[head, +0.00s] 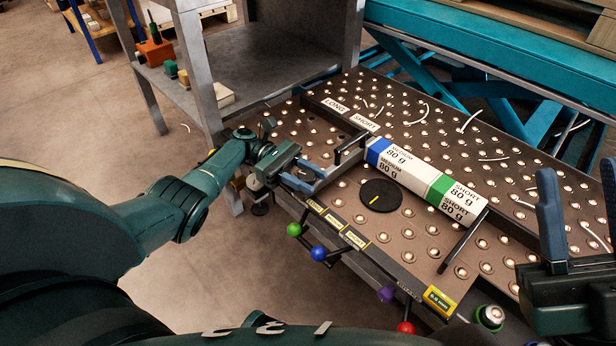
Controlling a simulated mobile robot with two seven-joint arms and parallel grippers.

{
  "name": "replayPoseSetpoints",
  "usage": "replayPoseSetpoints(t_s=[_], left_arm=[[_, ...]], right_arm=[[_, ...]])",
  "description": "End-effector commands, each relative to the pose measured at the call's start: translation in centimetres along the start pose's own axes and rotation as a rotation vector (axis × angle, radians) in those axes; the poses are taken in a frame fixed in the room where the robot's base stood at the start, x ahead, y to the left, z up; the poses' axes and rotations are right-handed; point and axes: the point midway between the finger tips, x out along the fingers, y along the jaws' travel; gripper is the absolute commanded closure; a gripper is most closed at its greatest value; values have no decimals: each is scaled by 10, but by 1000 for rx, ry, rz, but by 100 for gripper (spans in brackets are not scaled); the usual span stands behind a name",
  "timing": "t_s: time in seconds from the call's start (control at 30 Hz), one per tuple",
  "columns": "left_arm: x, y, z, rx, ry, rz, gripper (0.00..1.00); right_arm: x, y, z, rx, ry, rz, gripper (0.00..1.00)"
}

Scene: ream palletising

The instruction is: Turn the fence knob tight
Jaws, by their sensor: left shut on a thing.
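My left gripper (316,178) is at the near left edge of the ball table (415,255), its blue-grey fingers closed at the near end of a grey bar with a black grip (350,148), which looks like the fence. The fence knob seems to be between the fingertips; the fingers hide most of it. A row of white reams with blue and green bands (420,180) lies just right of the bar. A black disc with a yellow line (381,196) sits in the table, apart from the gripper. My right gripper (580,215) is open and empty at the right edge.
Levers with coloured balls (318,253) line the front edge. A grey shelf (265,70) and a blue lift (480,50) stand behind.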

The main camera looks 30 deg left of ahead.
Motion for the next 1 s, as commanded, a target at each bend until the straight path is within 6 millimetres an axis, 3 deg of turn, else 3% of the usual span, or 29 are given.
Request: replayPoseSetpoints(t_s=[0.3,0.33,0.57,1.0], left_arm=[[0,-1,-1,-1,1,-2,87],[0,-1,-1,-1,1,-2,62],[0,0,-1,0,1,-1,43],[3,0,0,0,0,1,42]], right_arm=[[0,0,0,1,0,-1,64],[0,0,0,1,0,-1,64],[0,0,0,1,0,-1,64],[2,1,-1,3,-4,0,64]])
